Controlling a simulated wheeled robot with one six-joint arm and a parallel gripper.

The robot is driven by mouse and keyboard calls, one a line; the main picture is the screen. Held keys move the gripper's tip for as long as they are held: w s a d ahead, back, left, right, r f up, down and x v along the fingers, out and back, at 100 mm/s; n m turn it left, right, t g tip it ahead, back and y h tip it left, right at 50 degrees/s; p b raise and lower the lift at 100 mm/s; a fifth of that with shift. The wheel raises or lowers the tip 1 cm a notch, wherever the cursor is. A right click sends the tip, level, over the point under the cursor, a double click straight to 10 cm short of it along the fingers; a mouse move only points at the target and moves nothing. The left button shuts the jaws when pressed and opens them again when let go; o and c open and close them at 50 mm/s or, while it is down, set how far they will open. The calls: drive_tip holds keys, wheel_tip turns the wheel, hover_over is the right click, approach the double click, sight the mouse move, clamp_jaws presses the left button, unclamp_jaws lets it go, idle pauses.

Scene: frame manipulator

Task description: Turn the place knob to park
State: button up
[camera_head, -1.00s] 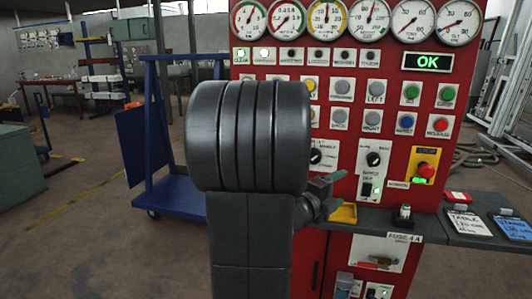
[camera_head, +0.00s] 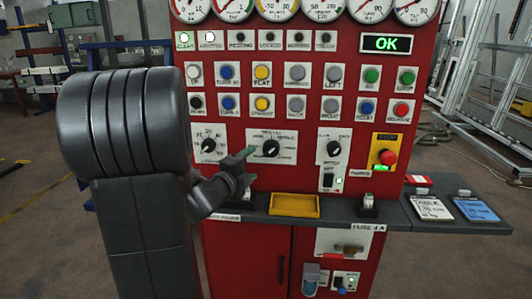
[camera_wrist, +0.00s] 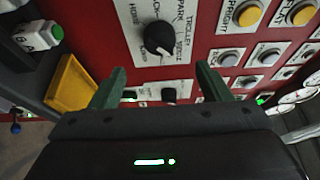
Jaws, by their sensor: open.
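A dark round knob (camera_head: 270,148) sits on a white plate in the middle of a row of knobs on the red panel. In the wrist view this knob (camera_wrist: 158,38) is large, with labels around it that read like HOME, PARK and TROLLEY. My gripper (camera_head: 243,163) is just left of and below the knob in the head view. In the wrist view my gripper (camera_wrist: 156,80) has its two green fingers spread, empty, with the knob above the gap between their tips. I cannot tell the remaining distance to the panel.
Other knobs stand left (camera_head: 208,145) and right (camera_head: 334,148). Coloured buttons fill the panel above. A red stop button (camera_head: 389,157) is at the right. A grey ledge (camera_head: 390,214) with a yellow tray (camera_head: 295,205) juts out below the knobs.

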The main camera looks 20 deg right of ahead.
sight(267, 152)
drive_tip(key=x, duration=1)
drive_tip(key=shift+w+d, duration=0.15)
drive_tip(key=shift+d, duration=0.1)
drive_tip(key=c, duration=1)
